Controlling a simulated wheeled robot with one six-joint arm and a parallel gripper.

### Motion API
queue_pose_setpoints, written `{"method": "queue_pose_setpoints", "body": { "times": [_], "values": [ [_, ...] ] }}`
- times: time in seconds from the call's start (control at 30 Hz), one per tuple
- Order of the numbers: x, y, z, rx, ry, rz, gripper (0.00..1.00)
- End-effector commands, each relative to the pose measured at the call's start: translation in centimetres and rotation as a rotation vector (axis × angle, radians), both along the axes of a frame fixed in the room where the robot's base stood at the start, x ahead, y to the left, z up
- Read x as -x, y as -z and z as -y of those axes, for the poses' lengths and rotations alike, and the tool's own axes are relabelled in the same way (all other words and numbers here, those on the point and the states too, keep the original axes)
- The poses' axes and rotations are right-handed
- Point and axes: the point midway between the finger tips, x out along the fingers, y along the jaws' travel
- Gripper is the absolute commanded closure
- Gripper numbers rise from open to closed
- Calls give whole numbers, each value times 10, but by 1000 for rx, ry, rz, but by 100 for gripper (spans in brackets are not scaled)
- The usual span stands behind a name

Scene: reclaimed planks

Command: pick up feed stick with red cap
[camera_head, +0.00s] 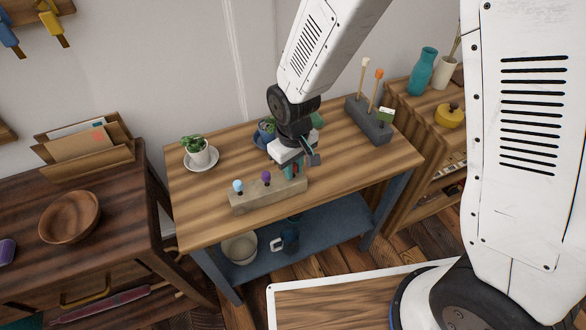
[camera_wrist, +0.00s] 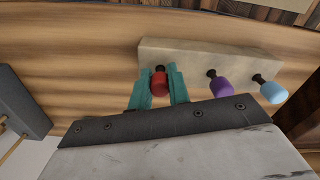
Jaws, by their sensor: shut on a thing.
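The feed stick with the red cap (camera_wrist: 159,84) stands at one end of a pale block holder (camera_wrist: 185,52), seen in the wrist view. The teal fingers of my gripper (camera_wrist: 159,90) are shut on it, one on each side. A stick with a purple cap (camera_wrist: 221,86) and one with a light blue cap (camera_wrist: 270,90) stand in the same holder.
A dark grey block (camera_head: 369,121) with white and orange-tipped sticks stands at the table's back right. A potted plant on a white saucer (camera_head: 201,162) is at the back left, and a blue pot (camera_head: 266,130) is behind my gripper. The table's front left (camera_head: 205,225) is clear.

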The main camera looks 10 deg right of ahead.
Motion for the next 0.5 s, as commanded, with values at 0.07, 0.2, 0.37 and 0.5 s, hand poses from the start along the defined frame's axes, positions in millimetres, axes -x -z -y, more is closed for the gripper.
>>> {"method": "queue_pose_setpoints", "body": {
  "times": [0.07, 0.2, 0.37, 0.5],
  "values": [
    [0, 0, 0, 0, 0, 0, 100],
    [-1, -9, 0, -2, 0, 2, 100],
    [-1, -38, -1, -3, 0, 6, 100],
    [-1, -67, -1, -3, 0, 6, 100]
  ]
}}
